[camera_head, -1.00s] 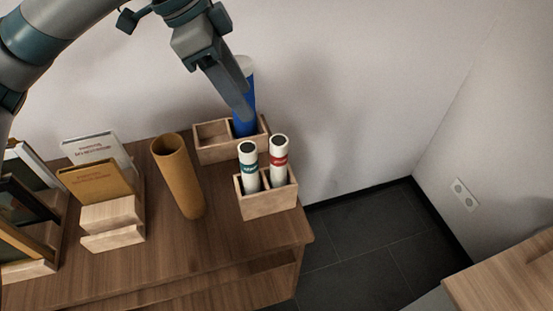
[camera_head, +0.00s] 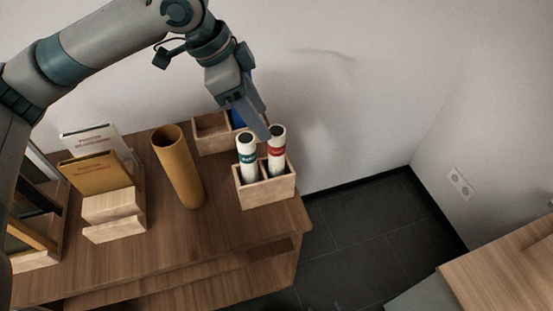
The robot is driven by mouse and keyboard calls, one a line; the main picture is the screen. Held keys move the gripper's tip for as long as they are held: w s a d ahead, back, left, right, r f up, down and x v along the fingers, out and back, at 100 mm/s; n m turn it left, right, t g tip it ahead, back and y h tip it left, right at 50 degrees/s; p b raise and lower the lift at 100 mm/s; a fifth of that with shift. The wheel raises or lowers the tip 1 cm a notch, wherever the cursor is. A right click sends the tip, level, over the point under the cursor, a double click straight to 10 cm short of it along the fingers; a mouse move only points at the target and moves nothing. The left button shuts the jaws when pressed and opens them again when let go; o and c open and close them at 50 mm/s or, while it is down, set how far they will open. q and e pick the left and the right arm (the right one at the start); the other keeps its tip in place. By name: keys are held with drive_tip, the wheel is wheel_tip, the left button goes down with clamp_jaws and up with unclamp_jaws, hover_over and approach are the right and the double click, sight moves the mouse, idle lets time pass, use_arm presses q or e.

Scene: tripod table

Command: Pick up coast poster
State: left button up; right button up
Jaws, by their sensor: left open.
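Two white poster tubes with dark ends stand upright in a light wooden two-slot holder (camera_head: 265,194) near the table's right end. The left tube (camera_head: 247,163) has a teal band and the right tube (camera_head: 277,160) a red band. The band lettering is too small to read, so I cannot tell which is the coast poster. My left gripper (camera_head: 264,134) is open and points down at the tops of these tubes. It overlaps them in view; contact cannot be told. A blue tube (camera_head: 238,119) stands in the holder behind, mostly hidden by the gripper. My right gripper is out of view.
The wooden table (camera_head: 225,245) stands near the wall. A tall brown cylinder (camera_head: 179,170) is left of the tubes. The rear holder (camera_head: 211,133) has an empty left slot. Books (camera_head: 100,172) and frames (camera_head: 35,200) in wooden stands fill the left side.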

sight(276, 141)
use_arm(q)
drive_tip(key=x, duration=0.4)
drive_tip(key=shift+d+f+p, duration=0.2)
drive_tip(key=shift+f+p, duration=0.1)
drive_tip(key=shift+p, duration=0.05)
drive_tip(key=p+x, duration=0.1)
drive_tip(key=x, duration=0.3)
drive_tip(key=shift+d+f, duration=0.1)
drive_tip(key=shift+f, duration=0.15)
clamp_jaws()
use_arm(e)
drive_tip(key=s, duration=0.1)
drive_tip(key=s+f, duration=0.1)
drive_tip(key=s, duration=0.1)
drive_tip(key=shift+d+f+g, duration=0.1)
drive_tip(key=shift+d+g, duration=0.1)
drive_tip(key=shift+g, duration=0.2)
use_arm(q)
drive_tip(key=shift+r, duration=0.1)
